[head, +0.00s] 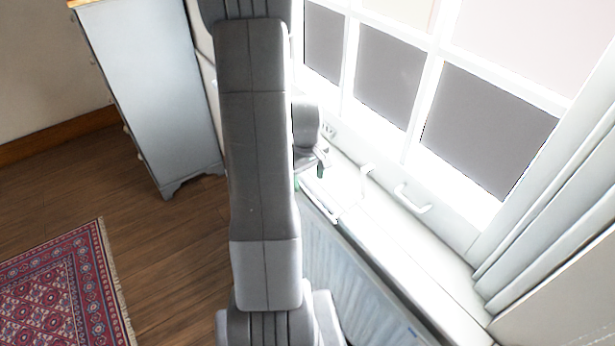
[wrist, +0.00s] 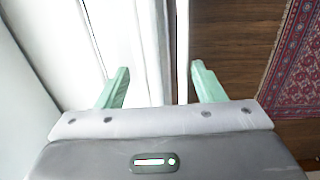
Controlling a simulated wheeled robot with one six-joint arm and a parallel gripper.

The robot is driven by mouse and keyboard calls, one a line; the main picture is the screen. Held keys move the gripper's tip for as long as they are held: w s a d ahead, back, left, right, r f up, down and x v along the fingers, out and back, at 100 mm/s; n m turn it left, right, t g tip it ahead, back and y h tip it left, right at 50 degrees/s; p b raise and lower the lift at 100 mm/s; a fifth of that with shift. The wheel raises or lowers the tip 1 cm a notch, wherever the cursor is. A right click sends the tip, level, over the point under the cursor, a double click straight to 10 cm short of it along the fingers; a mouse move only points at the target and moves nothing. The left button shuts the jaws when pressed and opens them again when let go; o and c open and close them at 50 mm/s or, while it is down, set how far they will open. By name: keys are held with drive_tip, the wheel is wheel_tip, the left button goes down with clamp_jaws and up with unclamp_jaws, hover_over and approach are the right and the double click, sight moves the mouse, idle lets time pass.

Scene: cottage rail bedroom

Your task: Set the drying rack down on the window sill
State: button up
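My gripper (wrist: 160,80) shows two pale green fingers standing wide apart in the wrist view, with nothing clearly clamped between them. In the head view my gripper (head: 309,177) is over the front edge of the window sill (head: 430,245), partly hidden by my arm. White slats or bars (head: 318,200) lie just below the fingers there; they may be the drying rack, but I cannot tell them surely from the sill or radiator edge. Pale strips (wrist: 154,45) run between the fingers in the wrist view. The sill also shows there (wrist: 115,40).
A grey-blue radiator (head: 355,275) stands under the sill. White handles (head: 412,200) stick out from the window frame. Curtains (head: 555,205) hang at the right. A pale chest of drawers (head: 150,90) stands at the left. A red patterned rug (head: 65,290) lies on open wooden floor.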

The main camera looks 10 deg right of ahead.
drive_tip(key=shift+o, duration=0.6)
wheel_tip(320, 180, up, 14)
drive_tip(key=shift+a+b, duration=0.25)
drive_tip(key=shift+b, duration=0.15)
drive_tip(key=shift+s+f, duration=0.1)
drive_tip(key=shift+f, duration=0.05)
drive_tip(key=f, duration=0.7)
drive_tip(key=f+p, duration=0.1)
drive_tip(key=f, duration=0.5)
drive_tip(key=shift+d+f, duration=0.2)
drive_tip(key=shift+f, duration=0.2)
drive_tip(key=shift+a+r, duration=0.25)
drive_tip(key=shift+a, duration=0.1)
